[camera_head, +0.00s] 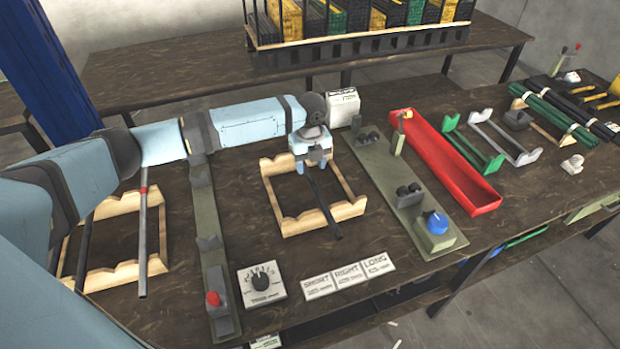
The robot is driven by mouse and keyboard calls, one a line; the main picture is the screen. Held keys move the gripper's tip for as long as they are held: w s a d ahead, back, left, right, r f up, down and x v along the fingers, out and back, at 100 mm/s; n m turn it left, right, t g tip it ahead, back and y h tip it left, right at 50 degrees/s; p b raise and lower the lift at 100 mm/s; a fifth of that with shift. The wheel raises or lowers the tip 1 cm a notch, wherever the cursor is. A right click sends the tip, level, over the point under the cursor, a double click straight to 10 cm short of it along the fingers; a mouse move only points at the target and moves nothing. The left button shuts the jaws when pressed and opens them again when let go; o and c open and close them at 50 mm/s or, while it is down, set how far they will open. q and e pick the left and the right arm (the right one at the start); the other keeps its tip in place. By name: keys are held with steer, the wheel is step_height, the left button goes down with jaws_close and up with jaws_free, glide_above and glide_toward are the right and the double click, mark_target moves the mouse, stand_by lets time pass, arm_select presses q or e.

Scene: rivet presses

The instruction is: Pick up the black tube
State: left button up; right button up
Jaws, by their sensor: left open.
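A thin black tube (325,207) lies across a wooden cradle (287,226) in the middle of the table, its near end sticking out past the front rail. My left gripper (312,166) is open, pointing down over the far part of this tube. Its fingers hide the tube's far end, and I cannot tell whether they touch it. Another dark tube (84,253) and a grey tube with a red band (142,245) lie on a second wooden cradle (112,277) at the left, partly behind my arm. My right gripper is not in view.
A green rail fixture with a red button (212,300) stands left of the cradle. A dial box (262,284) and label cards (348,276) lie in front. A green plate with a blue knob (435,222) and a red tray (452,168) stand to the right.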

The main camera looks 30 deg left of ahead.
mark_target(310, 176)
arm_select(q)
step_height(310, 176, down, 4)
steer(key=shift+s+r, duration=0.1)
steer(key=shift+s, duration=0.05)
jaws_close()
steer(key=shift+r, duration=0.1)
